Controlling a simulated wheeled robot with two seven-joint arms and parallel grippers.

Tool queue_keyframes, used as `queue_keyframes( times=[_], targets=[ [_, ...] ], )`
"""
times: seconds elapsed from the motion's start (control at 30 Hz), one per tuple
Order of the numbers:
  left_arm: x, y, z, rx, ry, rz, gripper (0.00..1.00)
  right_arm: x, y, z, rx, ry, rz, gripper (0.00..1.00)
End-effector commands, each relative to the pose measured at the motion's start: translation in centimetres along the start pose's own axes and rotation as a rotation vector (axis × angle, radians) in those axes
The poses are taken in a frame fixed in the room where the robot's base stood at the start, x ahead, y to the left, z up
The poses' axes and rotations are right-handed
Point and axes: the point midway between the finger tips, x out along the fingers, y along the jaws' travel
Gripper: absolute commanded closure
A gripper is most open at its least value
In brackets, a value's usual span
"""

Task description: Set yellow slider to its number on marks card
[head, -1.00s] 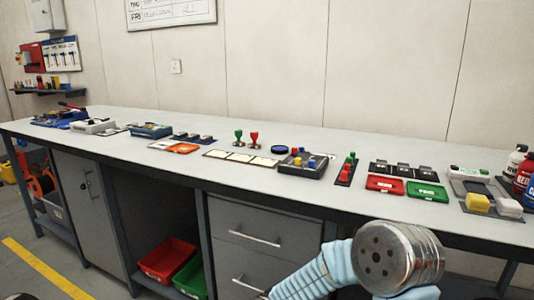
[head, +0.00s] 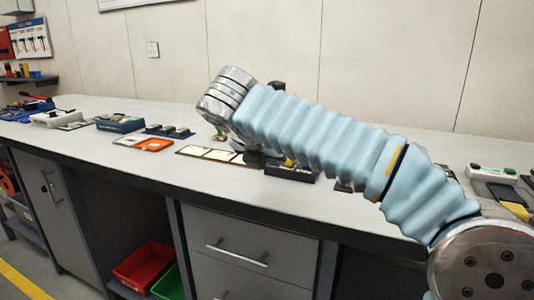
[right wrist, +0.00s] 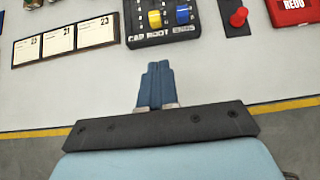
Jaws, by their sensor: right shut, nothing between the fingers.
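The yellow slider (right wrist: 155,19) stands in a slot of a black slider box (right wrist: 150,40) at the top of the right wrist view, left of a blue slider (right wrist: 183,14). Part of the box also shows in the head view (head: 292,173), behind my right arm. Pale cards (right wrist: 98,31) with printed numbers in the twenties lie left of the box; their small print is unreadable. My right gripper (right wrist: 156,66) is shut and empty, in front of the box and apart from the slider in the picture. My left gripper is not in view.
A red knob (right wrist: 238,17) on a dark plate and a red tray (right wrist: 292,10) lie right of the box. An orange tray (head: 154,145) lies farther left.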

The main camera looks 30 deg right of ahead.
Motion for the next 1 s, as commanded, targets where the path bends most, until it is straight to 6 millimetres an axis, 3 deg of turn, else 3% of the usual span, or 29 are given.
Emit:
queue_keyframes(
  times=[0.2,0.4,1.0],
  targets=[
    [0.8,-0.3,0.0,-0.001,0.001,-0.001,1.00,4.8,0.0,-0.2,0.000,0.001,-0.003,1.00],
    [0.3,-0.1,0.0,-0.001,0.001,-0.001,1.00,6.8,0.1,1.9,0.002,0.002,-0.001,1.00],
    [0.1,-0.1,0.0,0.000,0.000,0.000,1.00,7.7,-0.4,2.8,0.002,0.001,0.000,1.00]
  ],
)
